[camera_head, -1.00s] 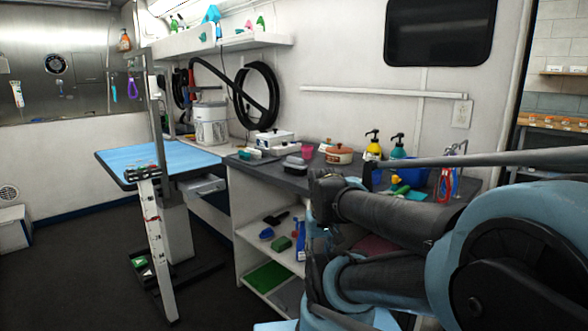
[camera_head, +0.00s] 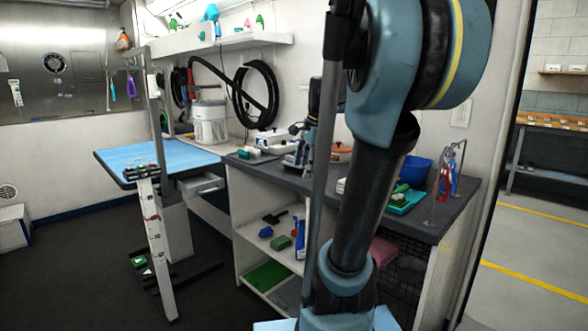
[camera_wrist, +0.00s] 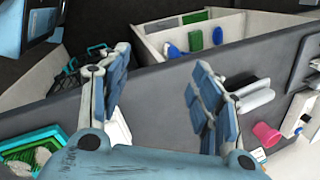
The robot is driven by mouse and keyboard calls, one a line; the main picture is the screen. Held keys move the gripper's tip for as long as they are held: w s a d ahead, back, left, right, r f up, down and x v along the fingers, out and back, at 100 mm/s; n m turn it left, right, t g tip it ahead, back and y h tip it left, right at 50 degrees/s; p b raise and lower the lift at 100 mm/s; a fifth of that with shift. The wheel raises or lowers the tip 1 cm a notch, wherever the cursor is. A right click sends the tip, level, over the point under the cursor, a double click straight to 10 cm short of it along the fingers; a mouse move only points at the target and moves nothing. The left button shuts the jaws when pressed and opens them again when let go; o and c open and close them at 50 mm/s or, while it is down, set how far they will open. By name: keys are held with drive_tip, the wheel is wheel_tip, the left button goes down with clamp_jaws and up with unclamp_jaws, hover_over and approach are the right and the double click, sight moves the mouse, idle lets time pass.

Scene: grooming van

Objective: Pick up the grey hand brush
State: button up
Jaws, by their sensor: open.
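A light grey, long object (camera_wrist: 256,97), which looks like the grey hand brush, lies on the dark counter (camera_wrist: 152,98) in the wrist view. It is just right of my right finger, which partly covers it. My gripper (camera_wrist: 157,66) is open and empty above the counter, with bare counter between its fingers. In the head view my gripper (camera_head: 298,152) is over the counter's left-middle part. There it and my arm hide part of the counter, and I cannot clearly make out the brush.
A pink cup (camera_wrist: 267,134) stands right of the gripper. A green tray (camera_head: 407,201) and a blue bin (camera_head: 415,170) are at the counter's right. The open shelf (camera_head: 262,262) below holds a black brush (camera_head: 275,216) and several small items. A blue-topped table (camera_head: 150,160) stands left.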

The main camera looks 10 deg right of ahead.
sight(290, 159)
drive_tip(key=w+d+r+m, duration=0.1)
drive_tip(key=w+r+m, duration=0.25)
drive_tip(key=w, duration=0.25)
drive_tip(key=w+d+r+m+y, duration=0.1)
drive_tip(key=w+d+r+m, duration=0.15)
drive_tip(key=w+m, duration=0.3)
drive_tip(key=w+d+r+m, duration=0.1)
drive_tip(key=w+r+m, duration=0.2)
drive_tip(key=w, duration=0.4)
drive_tip(key=shift+t, duration=0.3)
drive_tip(key=x, duration=1.1)
drive_tip(key=a+x, duration=0.1)
drive_tip(key=x, duration=0.5)
drive_tip(key=shift+r, duration=0.1)
drive_tip(key=c, duration=1.2)
